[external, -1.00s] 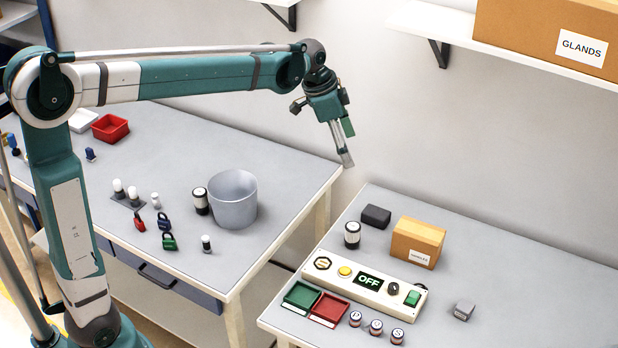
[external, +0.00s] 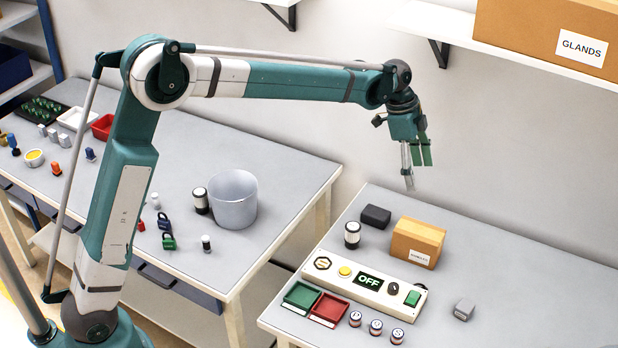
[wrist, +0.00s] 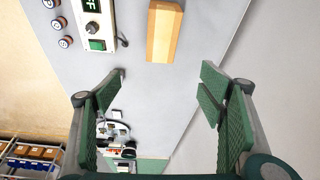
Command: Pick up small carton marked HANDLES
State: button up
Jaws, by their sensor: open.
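The small carton marked HANDLES (external: 417,243) is a brown box with a white label on its front, standing on the right table behind the control panel. My gripper (external: 415,178) is above the back of that table, over the carton and apart from it, with its fingers pointing down. In the wrist view the carton (wrist: 163,32) shows at the top, ahead of the fingers. My gripper (wrist: 163,80) is open there, with nothing between its green pads. The carton's label is not visible in the wrist view.
A dark grey block (external: 376,216) and a black-and-white cylinder (external: 352,235) stand left of the carton. The control panel (external: 330,273), reading OFF, lies in front. A grey block (external: 464,310) sits at front right. A GLANDS box (external: 545,35) is on the shelf above.

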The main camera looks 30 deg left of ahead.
aim_at(420, 230)
jog(key=shift+m, duration=0.5)
jog(key=a+x, duration=0.1)
jog(key=x, duration=1.3)
jog(key=a+x, duration=0.1)
jog(key=x, duration=0.6)
jog(key=shift+w+a+f, duration=0.1)
jog(key=shift+a+f, duration=0.15)
jog(key=shift+f, duration=0.45)
jog(key=shift+f, duration=0.15)
jog(key=shift+x, duration=1.15)
jog(key=shift+f, duration=0.15)
jog(key=shift+b+x, duration=0.35)
jog(key=shift+x, duration=2.15)
jog(key=shift+a, duration=0.15)
jog(key=c, duration=1.2)
